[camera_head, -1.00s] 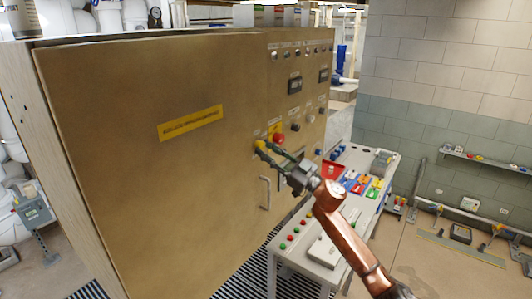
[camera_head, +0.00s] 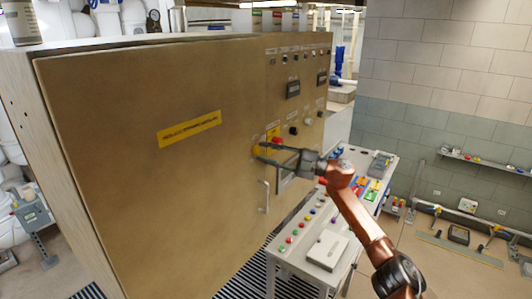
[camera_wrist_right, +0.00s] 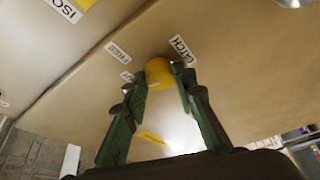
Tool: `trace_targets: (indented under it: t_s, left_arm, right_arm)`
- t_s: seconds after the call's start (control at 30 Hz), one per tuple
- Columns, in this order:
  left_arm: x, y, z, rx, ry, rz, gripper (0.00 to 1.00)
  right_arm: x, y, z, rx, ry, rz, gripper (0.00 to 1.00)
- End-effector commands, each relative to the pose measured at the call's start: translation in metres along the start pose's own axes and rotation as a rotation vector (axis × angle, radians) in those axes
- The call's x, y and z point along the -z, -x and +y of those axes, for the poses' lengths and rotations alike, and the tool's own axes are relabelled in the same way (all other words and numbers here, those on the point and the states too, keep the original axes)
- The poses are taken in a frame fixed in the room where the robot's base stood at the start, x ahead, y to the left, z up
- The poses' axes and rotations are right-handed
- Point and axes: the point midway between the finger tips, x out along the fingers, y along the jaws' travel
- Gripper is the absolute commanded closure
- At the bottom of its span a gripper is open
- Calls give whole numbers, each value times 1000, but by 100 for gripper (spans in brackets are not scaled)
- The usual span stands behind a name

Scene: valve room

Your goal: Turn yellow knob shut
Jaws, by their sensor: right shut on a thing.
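The yellow knob (camera_head: 256,150) is on the front of the tan cabinet (camera_head: 130,190), right of the large door. In the right wrist view the round yellow knob (camera_wrist_right: 159,73) sits between my two green fingertips, with small printed labels around it, one reading LATCH (camera_wrist_right: 182,48). My right gripper (camera_head: 264,152) reaches in from the right with its fingers shut on the knob. The fingers partly hide the knob in the head view. My left gripper is not in view.
A red button (camera_head: 277,141) is just right of the knob, close to the fingers. A metal door handle (camera_head: 264,196) is below. A white console table (camera_head: 308,257) with coloured buttons stands below my right forearm.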

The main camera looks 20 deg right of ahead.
Motion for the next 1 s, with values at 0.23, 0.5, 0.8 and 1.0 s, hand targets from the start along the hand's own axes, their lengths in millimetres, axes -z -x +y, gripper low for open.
trace_targets:
  t_s: [0.23,0.5,0.8,1.0]
  left_arm:
    - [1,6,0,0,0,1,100]
    - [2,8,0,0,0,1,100]
    - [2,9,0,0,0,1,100]
    - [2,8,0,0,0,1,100]
  right_arm:
    - [0,0,3,55,132,1,99]
    - [0,0,3,84,200,4,99]
    - [0,0,2,89,214,4,99]
    - [0,0,2,89,214,4,74]
